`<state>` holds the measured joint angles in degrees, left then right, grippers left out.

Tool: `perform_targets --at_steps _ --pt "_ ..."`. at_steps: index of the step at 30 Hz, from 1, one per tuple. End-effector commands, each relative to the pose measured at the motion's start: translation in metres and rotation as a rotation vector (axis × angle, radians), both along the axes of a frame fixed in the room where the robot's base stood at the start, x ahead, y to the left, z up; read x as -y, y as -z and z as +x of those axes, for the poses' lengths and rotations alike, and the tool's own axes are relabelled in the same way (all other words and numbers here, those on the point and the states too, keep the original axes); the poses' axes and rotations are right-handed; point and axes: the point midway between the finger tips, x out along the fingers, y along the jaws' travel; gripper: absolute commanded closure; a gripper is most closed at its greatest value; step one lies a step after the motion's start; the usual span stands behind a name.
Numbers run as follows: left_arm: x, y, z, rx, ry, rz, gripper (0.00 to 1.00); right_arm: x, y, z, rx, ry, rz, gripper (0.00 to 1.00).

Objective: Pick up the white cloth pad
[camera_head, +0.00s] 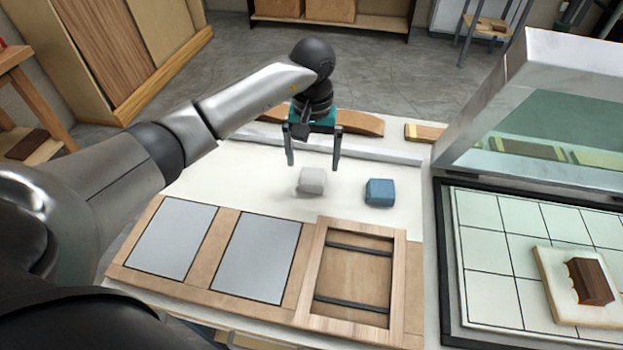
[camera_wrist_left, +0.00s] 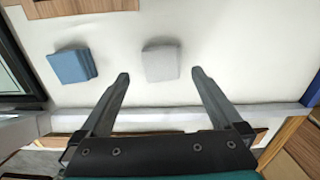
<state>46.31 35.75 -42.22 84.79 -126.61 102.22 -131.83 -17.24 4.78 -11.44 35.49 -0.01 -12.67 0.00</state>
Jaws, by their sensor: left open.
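The white cloth pad (camera_head: 311,181) is a small pale block lying on the white tabletop. In the left wrist view the pad (camera_wrist_left: 161,62) lies just beyond the fingertips, about midway between them. My left gripper (camera_head: 312,163) is open and empty, with its two fingers pointing down above and slightly behind the pad. The left wrist view also shows the open fingers (camera_wrist_left: 160,76), apart from the pad. My right gripper is not in view.
A blue block (camera_head: 379,192) lies to the right of the pad. A wooden frame (camera_head: 400,280) and two grey panels (camera_head: 255,256) lie in front. A white rail (camera_head: 350,150) runs behind. At right is a gridded bed (camera_head: 485,285) under a raised transparent lid (camera_head: 560,125).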

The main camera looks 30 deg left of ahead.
Motion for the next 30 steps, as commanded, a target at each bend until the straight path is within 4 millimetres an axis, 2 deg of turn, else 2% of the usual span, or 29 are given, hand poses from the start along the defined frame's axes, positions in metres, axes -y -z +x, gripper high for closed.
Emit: perform_targets --at_steps 6,9,18,30 --pt "-0.003 0.034 0.002 -0.006 -0.001 -0.002 0.00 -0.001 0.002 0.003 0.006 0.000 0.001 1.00" --pt "-0.004 0.044 0.003 -0.003 0.000 -0.002 0.00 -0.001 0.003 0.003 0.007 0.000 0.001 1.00" --pt "-0.004 0.048 0.003 -0.001 0.000 0.001 0.00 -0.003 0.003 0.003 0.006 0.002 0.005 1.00" --pt "-0.004 0.048 0.003 0.000 0.000 0.001 0.45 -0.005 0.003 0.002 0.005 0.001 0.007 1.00"
